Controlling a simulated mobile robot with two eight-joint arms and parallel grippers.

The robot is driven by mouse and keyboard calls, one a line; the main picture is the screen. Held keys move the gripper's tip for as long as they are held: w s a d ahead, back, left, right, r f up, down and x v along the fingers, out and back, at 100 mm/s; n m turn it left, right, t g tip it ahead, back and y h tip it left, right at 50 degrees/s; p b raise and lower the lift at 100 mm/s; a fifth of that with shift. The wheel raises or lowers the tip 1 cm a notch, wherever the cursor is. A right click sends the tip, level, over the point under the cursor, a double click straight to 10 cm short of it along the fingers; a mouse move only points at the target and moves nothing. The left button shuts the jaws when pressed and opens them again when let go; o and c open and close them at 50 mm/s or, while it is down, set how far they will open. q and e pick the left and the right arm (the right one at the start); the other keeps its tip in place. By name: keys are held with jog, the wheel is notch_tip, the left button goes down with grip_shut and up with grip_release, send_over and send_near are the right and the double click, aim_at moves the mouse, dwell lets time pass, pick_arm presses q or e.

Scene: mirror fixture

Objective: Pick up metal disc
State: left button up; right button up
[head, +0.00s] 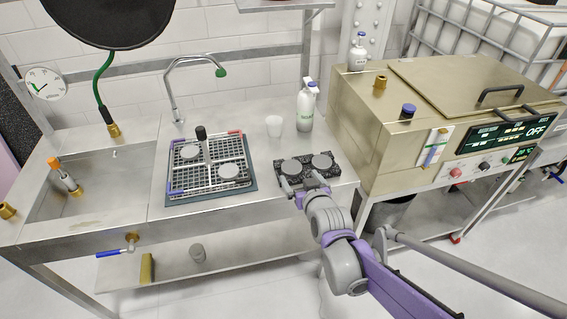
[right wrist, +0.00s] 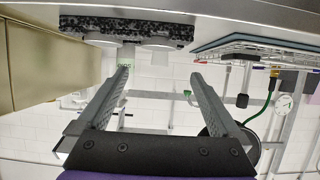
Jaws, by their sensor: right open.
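Two round grey metal discs, a left one (head: 291,167) and a right one (head: 322,161), lie side by side on a black speckled block (head: 280,183) on the steel counter. My right gripper (head: 304,186) is at the block's front edge, in front of the discs. In the right wrist view, which looks upside down, the jaws (right wrist: 160,72) are spread with nothing between them. The block (right wrist: 125,24) and disc edges (right wrist: 161,42) show beyond the fingertips. More grey discs (head: 230,171) lie in a wire rack (head: 210,185) to the left. My left gripper is not in view.
A metal bath unit (head: 390,120) rises close on the right. A sink (head: 90,180) is at the far left. Bare counter lies between rack and block.

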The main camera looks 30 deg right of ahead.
aim_at(292, 166)
jog(key=x, duration=0.3)
jog(key=shift+w+f+b, duration=0.15)
jog(key=shift+f+b, duration=0.05)
jog(key=shift+b, duration=0.1)
jog(key=shift+f+b+x, duration=0.2)
jog(key=shift+b+x, duration=0.05)
jog(key=shift+x, duration=1.3)
jog(key=shift+f+b+x, duration=0.15)
jog(key=shift+b+x, duration=0.1)
jog(key=shift+x, duration=1.3)
jog(key=shift+s+d, duration=0.15)
jog(key=shift+s, duration=0.1)
jog(key=c, duration=1.3)
